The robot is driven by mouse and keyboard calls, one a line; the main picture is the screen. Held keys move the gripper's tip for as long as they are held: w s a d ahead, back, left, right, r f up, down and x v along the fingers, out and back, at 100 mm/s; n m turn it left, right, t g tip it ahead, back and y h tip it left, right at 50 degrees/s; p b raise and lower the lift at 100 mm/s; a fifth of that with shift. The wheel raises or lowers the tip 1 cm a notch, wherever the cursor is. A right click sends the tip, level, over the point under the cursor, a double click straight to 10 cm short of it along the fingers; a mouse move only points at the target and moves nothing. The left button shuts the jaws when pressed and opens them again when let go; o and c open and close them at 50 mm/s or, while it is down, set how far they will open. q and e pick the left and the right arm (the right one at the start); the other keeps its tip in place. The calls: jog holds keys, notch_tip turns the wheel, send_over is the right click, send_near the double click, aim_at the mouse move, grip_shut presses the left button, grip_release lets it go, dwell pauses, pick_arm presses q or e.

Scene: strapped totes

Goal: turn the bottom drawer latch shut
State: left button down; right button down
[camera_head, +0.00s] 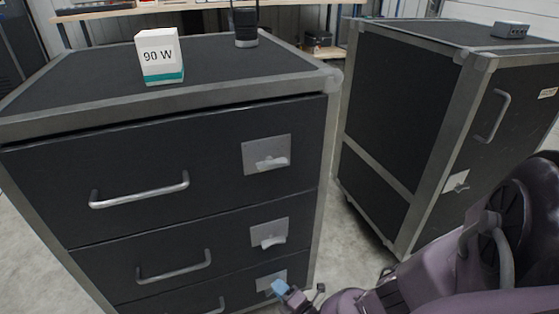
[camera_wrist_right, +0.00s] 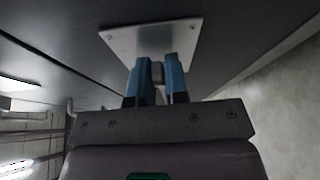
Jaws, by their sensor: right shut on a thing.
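The drawer case stands at left with three drawers visible. The bottom drawer latch has a light metal plate (camera_head: 268,280) at the lower right of the case front, and my right gripper (camera_head: 282,288) is at it with its blue fingertips. In the right wrist view the latch plate (camera_wrist_right: 150,42) is on the dark drawer front. My right gripper (camera_wrist_right: 158,75) is shut on the grey latch lever (camera_wrist_right: 158,72) between its two blue fingers. Much of the lever is hidden by the fingers. My left gripper is not in view.
The upper latches (camera_head: 267,154) and (camera_head: 269,234) sit above the bottom one. Handles (camera_head: 140,190) stick out from the drawers. A white box (camera_head: 160,55) and a black device (camera_head: 246,25) stand on top. A second case (camera_head: 400,120) is at right, with floor between.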

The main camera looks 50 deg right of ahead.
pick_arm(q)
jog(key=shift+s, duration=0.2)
pick_arm(e)
jog(key=shift+m, duration=0.5)
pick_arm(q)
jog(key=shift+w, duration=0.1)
pick_arm(e)
jog(key=c, duration=1.2)
grip_release()
jog(key=shift+c, duration=0.2)
pick_arm(q)
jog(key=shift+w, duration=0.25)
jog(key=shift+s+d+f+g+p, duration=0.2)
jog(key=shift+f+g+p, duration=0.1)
jog(key=shift+p, duration=0.25)
pick_arm(e)
jog(key=s+a, duration=0.1)
jog(key=s, duration=0.9)
jog(key=shift+s+a, duration=0.3)
jog(key=shift+a, duration=0.05)
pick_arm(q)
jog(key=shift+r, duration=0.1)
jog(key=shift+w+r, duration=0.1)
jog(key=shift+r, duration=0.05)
